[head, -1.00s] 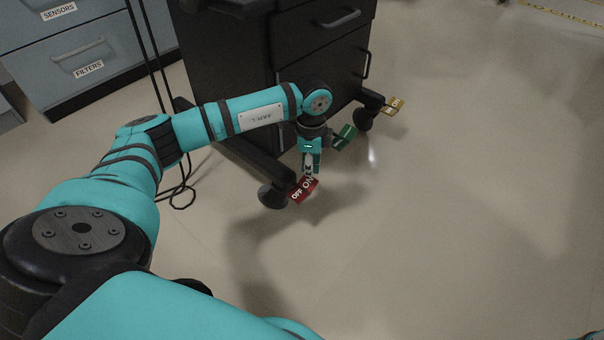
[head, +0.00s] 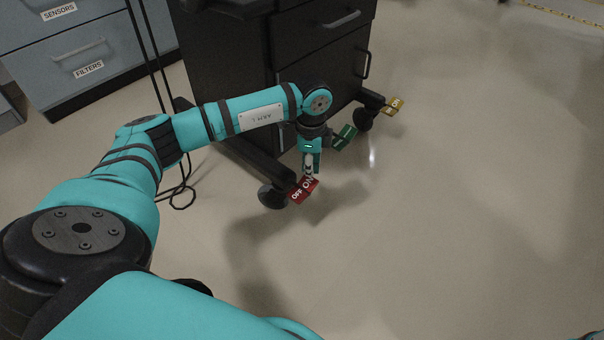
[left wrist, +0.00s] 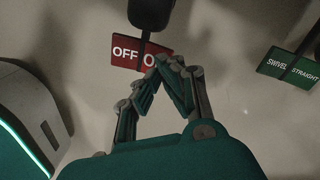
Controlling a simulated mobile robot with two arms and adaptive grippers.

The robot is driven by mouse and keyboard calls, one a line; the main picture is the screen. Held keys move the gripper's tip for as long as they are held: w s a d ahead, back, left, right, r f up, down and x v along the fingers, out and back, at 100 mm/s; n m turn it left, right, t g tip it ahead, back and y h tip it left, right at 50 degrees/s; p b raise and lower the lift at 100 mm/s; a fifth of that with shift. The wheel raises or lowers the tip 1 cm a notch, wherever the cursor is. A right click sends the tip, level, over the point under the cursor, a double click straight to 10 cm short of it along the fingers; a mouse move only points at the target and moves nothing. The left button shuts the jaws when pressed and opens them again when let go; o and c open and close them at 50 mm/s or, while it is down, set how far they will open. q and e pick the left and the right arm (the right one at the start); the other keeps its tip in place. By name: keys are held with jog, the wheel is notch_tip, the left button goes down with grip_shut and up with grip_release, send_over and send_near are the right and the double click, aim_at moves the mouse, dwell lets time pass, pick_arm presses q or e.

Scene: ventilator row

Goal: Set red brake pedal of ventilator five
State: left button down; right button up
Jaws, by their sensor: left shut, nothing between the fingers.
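The red brake pedal (head: 300,193), marked OFF and ON, sticks out beside a caster at the near corner of the black ventilator cart (head: 225,80). My left gripper (head: 309,174) points down at the pedal's ON end, with its fingers shut and empty. In the left wrist view the red pedal (left wrist: 128,53) lies beyond the closed fingertips (left wrist: 168,64), which cover part of the ON lettering. I cannot tell whether the fingertips touch the pedal. My right gripper is not in view.
A green pedal (head: 345,137), reading SWIVEL and STRAIGHT in the left wrist view (left wrist: 288,68), sits right of my gripper. A yellow pedal (head: 394,106) is at the far caster. Cables (head: 181,190) hang left of the cart. Floor at the right is clear.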

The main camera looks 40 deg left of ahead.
aim_at(309, 180)
pick_arm(q)
jog(key=shift+f, duration=0.15)
jog(key=shift+s+f+b, duration=0.1)
jog(key=shift+f+b, duration=0.6)
jog(key=shift+f, duration=1.05)
notch_tip(309, 180, up, 4)
jog(key=p, duration=0.5)
jog(key=shift+r, duration=0.25)
notch_tip(309, 180, up, 2)
jog(key=p, duration=0.2)
jog(key=shift+r+p, duration=0.25)
jog(key=shift+p, duration=0.05)
jog(key=shift+r, duration=0.2)
jog(key=shift+f, duration=0.1)
